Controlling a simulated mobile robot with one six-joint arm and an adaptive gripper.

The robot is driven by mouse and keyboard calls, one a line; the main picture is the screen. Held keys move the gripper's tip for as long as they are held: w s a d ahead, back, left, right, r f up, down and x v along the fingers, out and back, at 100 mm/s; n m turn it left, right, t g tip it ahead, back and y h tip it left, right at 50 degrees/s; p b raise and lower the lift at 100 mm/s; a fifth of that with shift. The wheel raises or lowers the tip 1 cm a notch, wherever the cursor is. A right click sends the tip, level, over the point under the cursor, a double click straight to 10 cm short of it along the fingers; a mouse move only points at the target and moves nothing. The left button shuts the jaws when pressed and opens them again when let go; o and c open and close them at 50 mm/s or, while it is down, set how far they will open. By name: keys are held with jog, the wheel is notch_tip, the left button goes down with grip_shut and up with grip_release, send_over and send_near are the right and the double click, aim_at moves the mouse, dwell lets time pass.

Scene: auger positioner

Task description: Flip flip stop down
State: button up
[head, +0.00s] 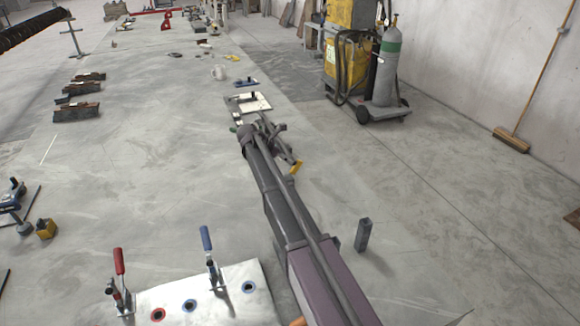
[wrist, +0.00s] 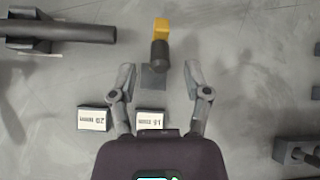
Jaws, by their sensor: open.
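What looks like the flip stop (wrist: 158,52) is in the wrist view, a dark rounded arm with a yellow block at its far end and a grey base at its near end. The yellow end also shows in the head view (head: 296,167), just right of my gripper (head: 272,128). In the wrist view my gripper (wrist: 159,74) is open, one finger on each side of the base, with gaps and nothing held. I cannot tell its height above the base. In the head view my arm hides most of the stop.
Blocks labelled 20 mm (wrist: 93,120) and 14 mm (wrist: 150,120) lie near the fingers. A dark cylinder (wrist: 70,32) is at upper left. A plate with red- and blue-handled clamps (head: 250,309) and a small grey post (head: 363,235) stand nearer. Yellow equipment (head: 355,65) is far right.

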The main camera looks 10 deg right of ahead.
jog(key=shift+b+x, duration=0.55)
jog(key=shift+x, duration=0.5)
grip_shut()
